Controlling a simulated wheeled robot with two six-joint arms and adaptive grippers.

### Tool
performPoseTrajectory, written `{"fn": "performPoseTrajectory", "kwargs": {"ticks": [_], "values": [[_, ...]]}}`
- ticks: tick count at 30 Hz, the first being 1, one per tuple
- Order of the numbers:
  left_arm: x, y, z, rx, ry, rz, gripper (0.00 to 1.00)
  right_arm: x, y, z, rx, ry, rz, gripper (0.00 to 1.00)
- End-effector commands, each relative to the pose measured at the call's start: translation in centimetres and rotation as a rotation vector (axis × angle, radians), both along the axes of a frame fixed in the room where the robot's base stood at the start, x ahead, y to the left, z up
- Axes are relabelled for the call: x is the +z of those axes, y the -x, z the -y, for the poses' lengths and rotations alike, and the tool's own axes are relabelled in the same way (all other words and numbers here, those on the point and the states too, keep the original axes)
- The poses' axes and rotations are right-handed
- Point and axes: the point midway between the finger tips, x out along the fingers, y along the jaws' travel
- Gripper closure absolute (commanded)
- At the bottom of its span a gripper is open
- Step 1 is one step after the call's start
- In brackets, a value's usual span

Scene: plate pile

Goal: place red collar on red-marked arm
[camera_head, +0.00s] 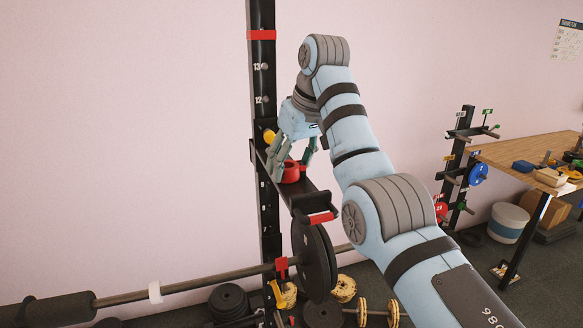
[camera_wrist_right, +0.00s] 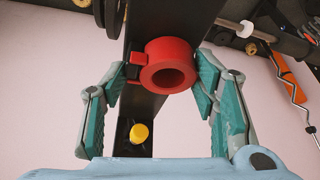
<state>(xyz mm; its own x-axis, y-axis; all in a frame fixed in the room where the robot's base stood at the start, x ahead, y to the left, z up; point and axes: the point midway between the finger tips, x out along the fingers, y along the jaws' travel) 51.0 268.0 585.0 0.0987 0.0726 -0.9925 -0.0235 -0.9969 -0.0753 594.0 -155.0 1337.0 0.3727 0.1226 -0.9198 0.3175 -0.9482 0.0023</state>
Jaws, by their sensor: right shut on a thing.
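The red collar (camera_head: 290,172) is a thick ring with a small clamp block on its side. In the head view it is at my right gripper (camera_head: 292,158), just over a black rack arm (camera_head: 318,203) with a red-marked end. The right wrist view shows the collar (camera_wrist_right: 157,48) between the two teal-padded fingers (camera_wrist_right: 163,88), its hole facing the camera. My right gripper is shut on it. I cannot tell whether the collar touches the rack arm. A stand at the right has a small red tag (camera_head: 460,206) by one of its arms. My left gripper is not in view.
The black upright (camera_head: 267,130) stands behind the gripper, with a yellow knob (camera_head: 269,136). A barbell (camera_head: 200,278) with a black plate (camera_head: 311,258) lies below. Weights cover the floor beneath. A wooden table (camera_head: 520,150) and a bucket (camera_head: 508,222) are at the right.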

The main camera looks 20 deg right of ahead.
Motion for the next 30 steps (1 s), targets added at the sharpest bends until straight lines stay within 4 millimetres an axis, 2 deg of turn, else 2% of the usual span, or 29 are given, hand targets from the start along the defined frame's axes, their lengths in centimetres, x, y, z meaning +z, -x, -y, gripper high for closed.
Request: {"fn": "performPoseTrajectory", "kwargs": {"ticks": [13,14,16,17,19,20,30], "values": [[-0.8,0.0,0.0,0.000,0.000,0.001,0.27,-1.1,0.0,0.1,-0.001,0.001,-0.003,0.76],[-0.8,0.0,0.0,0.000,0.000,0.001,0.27,-1.1,0.0,0.1,-0.001,0.001,-0.003,0.81],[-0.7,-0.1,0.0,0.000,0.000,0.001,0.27,-1.1,0.1,0.1,-0.001,0.000,-0.005,0.81],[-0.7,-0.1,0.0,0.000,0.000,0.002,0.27,-1.1,0.1,0.1,-0.001,0.000,-0.006,0.41],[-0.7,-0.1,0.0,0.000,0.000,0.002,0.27,-1.1,0.1,0.1,-0.001,0.000,-0.006,0.30],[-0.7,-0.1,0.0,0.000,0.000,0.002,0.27,-1.1,0.1,0.1,-0.001,0.000,-0.005,0.26],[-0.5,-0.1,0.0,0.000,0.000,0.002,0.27,-0.7,0.0,0.0,-0.001,0.000,-0.001,0.26]]}}
